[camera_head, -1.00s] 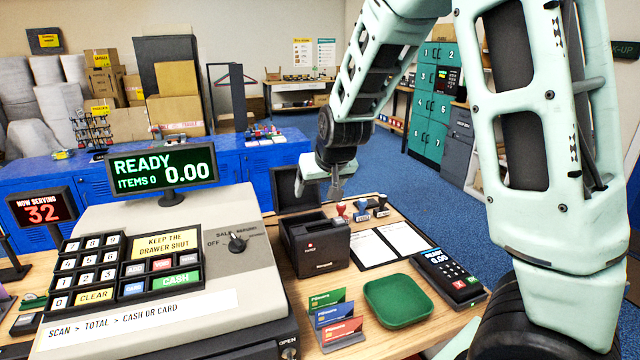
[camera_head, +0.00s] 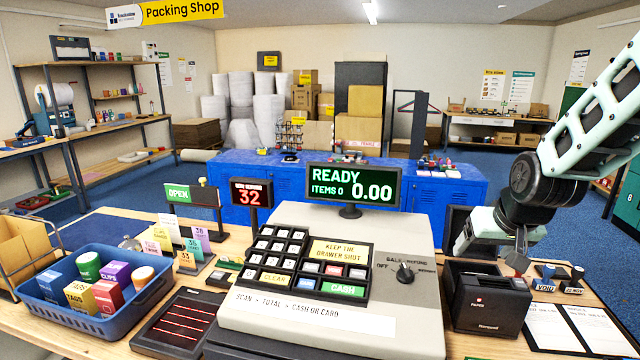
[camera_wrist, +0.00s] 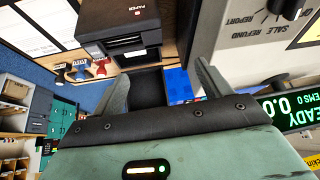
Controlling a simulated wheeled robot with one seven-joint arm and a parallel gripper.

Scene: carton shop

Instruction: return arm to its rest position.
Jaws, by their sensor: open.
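My arm (camera_head: 590,125) reaches in from the right edge of the head view. My gripper (camera_head: 490,252) hangs empty above the counter, behind the black receipt printer (camera_head: 480,300) and right of the cash register (camera_head: 320,240). In the wrist view, the two fingers of my gripper (camera_wrist: 162,82) are spread apart, with nothing held between them. The printer also shows there at the top (camera_wrist: 120,20). How close the fingertips are to the printer is hard to tell.
The register display (camera_head: 352,186) stands left of my gripper. Stamps (camera_head: 550,280) and paper sheets (camera_head: 580,325) lie right of the printer. A blue basket of small boxes (camera_head: 150,300) is at the left. Blue cabinets (camera_head: 235,195) stand behind; open floor lies at the right.

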